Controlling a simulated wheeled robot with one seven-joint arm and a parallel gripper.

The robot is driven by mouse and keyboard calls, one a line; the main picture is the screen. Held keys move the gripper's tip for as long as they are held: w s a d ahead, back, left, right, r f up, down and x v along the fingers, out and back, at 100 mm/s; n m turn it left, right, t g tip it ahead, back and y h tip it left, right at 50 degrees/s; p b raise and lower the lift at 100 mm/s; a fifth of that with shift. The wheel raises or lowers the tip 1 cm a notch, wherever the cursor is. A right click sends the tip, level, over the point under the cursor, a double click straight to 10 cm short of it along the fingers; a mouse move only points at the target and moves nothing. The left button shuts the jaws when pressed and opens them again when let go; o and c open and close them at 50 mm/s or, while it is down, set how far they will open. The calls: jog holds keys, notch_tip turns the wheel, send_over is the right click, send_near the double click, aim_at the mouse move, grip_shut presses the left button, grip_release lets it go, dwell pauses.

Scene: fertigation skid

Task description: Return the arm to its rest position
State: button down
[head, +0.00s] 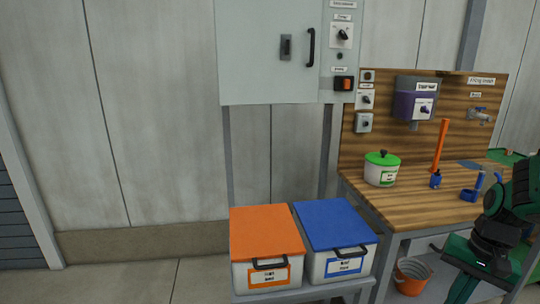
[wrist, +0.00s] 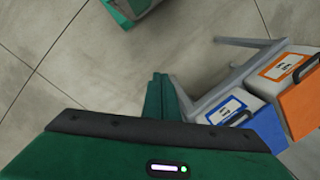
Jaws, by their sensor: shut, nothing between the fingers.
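My gripper shows in the wrist view (wrist: 160,80) with its green fingers together and nothing between them, above the concrete floor. In the head view my dark green arm is at the lower right, in front of the wooden workbench (head: 415,190), and my gripper (head: 458,292) points down at the bottom edge. Its fingertips are hard to make out there.
Orange-lidded (head: 265,232) and blue-lidded (head: 333,225) bins sit on a low stand left of the bench. A green-lidded pot (head: 381,170) and small blue items stand on the bench. An orange bucket (head: 411,277) is below. Floor at left is clear.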

jog(key=s+a+r+n+h, duration=0.1)
jog(key=s+a+r+n, duration=0.1)
jog(key=s+r, duration=0.4)
jog(key=s, duration=0.3)
jog(key=shift+s+a+r, duration=0.2)
jog(key=shift+s+r, duration=0.05)
jog(key=shift+s, duration=0.15)
